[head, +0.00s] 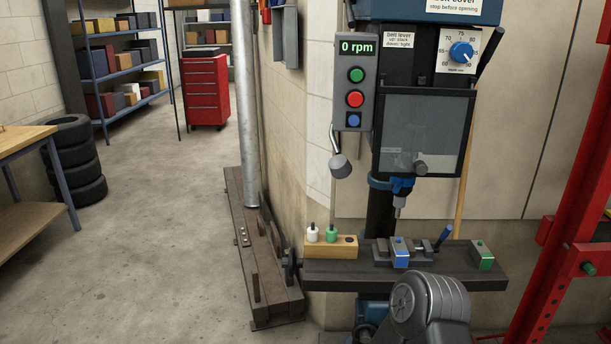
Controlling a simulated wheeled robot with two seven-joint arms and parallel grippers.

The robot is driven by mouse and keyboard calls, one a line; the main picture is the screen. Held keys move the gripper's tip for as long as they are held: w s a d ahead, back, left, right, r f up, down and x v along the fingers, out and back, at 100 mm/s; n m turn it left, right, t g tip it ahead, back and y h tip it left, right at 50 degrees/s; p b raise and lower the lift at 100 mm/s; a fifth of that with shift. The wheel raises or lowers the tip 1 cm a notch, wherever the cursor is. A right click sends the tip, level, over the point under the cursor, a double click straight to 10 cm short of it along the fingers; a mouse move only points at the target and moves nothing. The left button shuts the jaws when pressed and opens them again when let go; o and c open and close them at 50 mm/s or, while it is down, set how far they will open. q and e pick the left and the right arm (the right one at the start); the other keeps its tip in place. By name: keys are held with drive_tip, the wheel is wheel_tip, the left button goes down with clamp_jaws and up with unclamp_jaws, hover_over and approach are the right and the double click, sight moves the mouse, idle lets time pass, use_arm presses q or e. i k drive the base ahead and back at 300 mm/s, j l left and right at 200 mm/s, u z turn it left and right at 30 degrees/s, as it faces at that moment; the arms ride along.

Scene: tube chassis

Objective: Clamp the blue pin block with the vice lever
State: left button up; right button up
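The blue pin block (400,252) sits in the grey vice (382,255) on the drill press table, between the jaws. It is too small to tell whether the jaws press on it. The vice lever (443,236) has a blue handle and sticks up, tilted to the right, at the right end of the vice. Neither of my grippers shows. A grey rounded link of one of my arms rises at the bottom, in front of the table, below the vice.
A wooden holder (345,248) with a white and a green item stands left of the vice. A green-topped block (482,255) lies right of it. The drill chuck (400,203) hangs above the vice, below a guard (420,130). The display reads 0 rpm. A red frame (575,200) stands at right.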

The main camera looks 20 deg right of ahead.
sight(437, 247)
drive_tip(key=l+z, duration=0.3)
drive_tip(key=l, duration=0.6)
drive_tip(key=l+z, duration=0.3)
drive_tip(key=l, duration=0.65)
